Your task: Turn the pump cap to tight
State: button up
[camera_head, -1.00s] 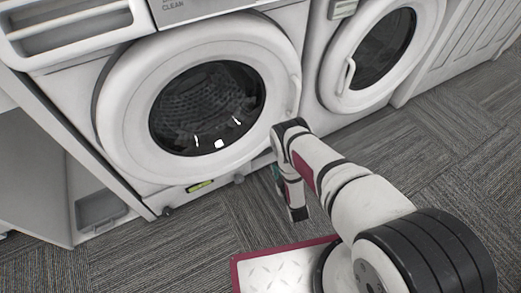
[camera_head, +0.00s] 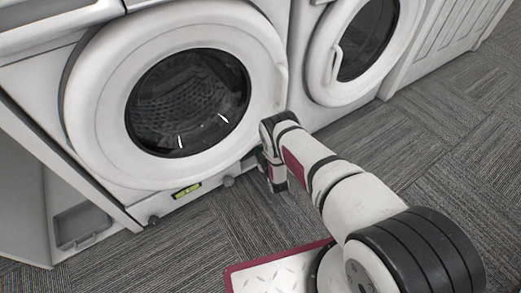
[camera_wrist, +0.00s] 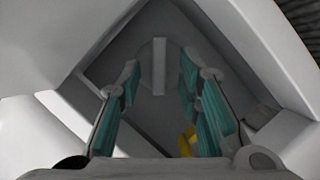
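In the wrist view the pump cap (camera_wrist: 159,88) looks like a grey round disc with an upright grip bar, set in a dark recess with pale slanted edges. My gripper (camera_wrist: 159,78) has teal-padded fingers, one on each side of the bar. The fingers stand apart, with gaps visible between them and the bar. The bar looks close to vertical in this view. In the head view my gripper (camera_head: 264,163) is low at the front of the washing machine (camera_head: 80,120), and my wrist hides the cap there.
A yellow object (camera_wrist: 187,142) shows beside the right finger in the wrist view. A yellow-green piece (camera_head: 187,190) and small grey feet lie along the washer's bottom edge. A second machine (camera_head: 345,85) stands at the right. Carpet (camera_head: 440,150) is open at the right.

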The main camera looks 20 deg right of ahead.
jog(key=shift+w, duration=0.25)
grip_shut()
jog(key=m, duration=0.1)
jog(key=m+g+y, duration=0.1)
jog(key=shift+d+m, duration=0.25)
jog(key=shift+m, duration=0.05)
jog(key=shift+d+m+g+y, duration=0.2)
jog(key=shift+m+g+y, duration=0.3)
jog(key=shift+m+y, duration=1.05)
jog(key=shift+m+h, duration=0.25)
jog(key=shift+m, duration=0.1)
